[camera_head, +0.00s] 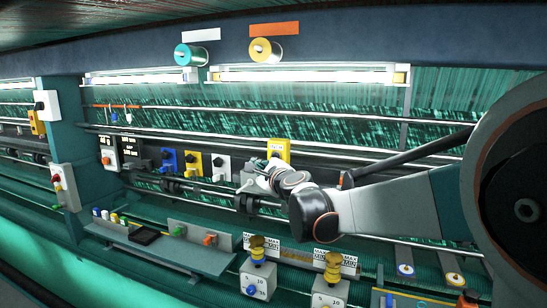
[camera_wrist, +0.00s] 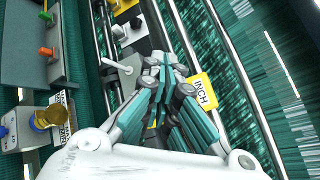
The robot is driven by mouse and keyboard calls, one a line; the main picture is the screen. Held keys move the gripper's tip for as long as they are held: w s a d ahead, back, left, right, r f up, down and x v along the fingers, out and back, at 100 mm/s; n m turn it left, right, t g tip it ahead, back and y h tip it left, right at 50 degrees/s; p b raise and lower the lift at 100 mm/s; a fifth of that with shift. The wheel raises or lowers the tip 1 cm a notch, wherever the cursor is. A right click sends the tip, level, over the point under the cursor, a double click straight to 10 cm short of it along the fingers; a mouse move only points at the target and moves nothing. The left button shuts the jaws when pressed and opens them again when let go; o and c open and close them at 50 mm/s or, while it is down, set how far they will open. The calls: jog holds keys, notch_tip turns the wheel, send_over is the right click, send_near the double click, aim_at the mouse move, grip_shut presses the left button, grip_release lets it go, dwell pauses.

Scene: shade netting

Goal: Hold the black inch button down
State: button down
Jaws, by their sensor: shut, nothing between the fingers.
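The yellow box marked INCH (camera_wrist: 204,92) shows in the wrist view, just right of my gripper's fingers. In the head view the yellow box (camera_head: 279,149) stands on the machine's rail, above and behind my gripper (camera_head: 262,168). The black button itself does not show in either view; my fingers cover the part of the box beside the label. My gripper (camera_wrist: 165,64) is shut and empty, with its fingertips close in front of the box. I cannot tell whether they touch the button.
A grey box with a lever (camera_wrist: 122,72) sits left of my fingers. Blue (camera_head: 169,160) and yellow (camera_head: 194,163) switch boxes stand further left. Long rollers and rails run across the machine. A tray with green and orange switches (camera_head: 180,248) lies below.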

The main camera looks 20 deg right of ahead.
jog(key=shift+w+d, duration=0.85)
jog(key=shift+w, duration=0.35)
jog(key=shift+w+d, duration=0.9)
jog(key=shift+w, duration=0.25)
jog(key=shift+w+d, duration=0.85)
jog(key=shift+w, duration=0.35)
jog(key=shift+w, duration=0.15)
jog(key=shift+w+d, duration=0.2)
